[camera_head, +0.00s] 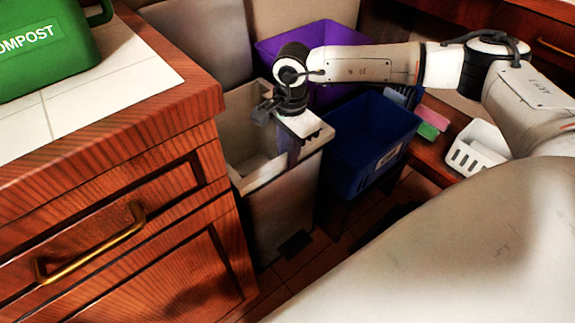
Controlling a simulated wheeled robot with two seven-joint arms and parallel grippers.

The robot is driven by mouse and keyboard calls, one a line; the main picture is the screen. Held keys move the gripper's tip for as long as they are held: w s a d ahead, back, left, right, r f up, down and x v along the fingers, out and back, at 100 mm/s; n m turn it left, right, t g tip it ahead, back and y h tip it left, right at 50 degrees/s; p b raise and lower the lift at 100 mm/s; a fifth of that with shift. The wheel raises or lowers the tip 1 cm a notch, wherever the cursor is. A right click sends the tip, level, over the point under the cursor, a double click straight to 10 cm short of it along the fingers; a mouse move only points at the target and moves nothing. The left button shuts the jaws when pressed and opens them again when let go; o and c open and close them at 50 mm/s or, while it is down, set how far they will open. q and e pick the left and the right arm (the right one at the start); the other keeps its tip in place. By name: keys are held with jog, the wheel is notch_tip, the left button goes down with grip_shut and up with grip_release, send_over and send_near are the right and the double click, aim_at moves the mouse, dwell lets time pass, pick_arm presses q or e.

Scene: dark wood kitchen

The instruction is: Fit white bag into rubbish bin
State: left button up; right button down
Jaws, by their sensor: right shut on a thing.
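A tall pale grey rubbish bin (285,217) stands on the floor right of the wooden cabinet, its top open. Pale material that looks like the white bag (246,163) lines the inside and lies along the rim; bag and bin are hard to tell apart. My right gripper (292,152) points down at the bin's right rim, shut on what looks like the bag's edge. Its fingertips are small and partly hidden. My left gripper is not in view.
A blue bin (366,150) stands right of the rubbish bin and a purple bin (268,48) behind it. A green compost container (40,45) sits on the tiled counter at left. A white basket (478,149) and sponges (430,123) lie at right.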

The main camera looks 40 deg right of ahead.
aim_at(288, 171)
pick_arm(q)
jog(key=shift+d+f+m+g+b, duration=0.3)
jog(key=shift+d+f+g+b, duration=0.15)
jog(key=shift+b, duration=0.2)
pick_arm(e)
notch_tip(288, 171, down, 5)
jog(key=shift+r, duration=0.1)
jog(key=shift+f, duration=0.4)
jog(key=c, duration=1.6)
grip_release()
jog(key=shift+r, duration=0.1)
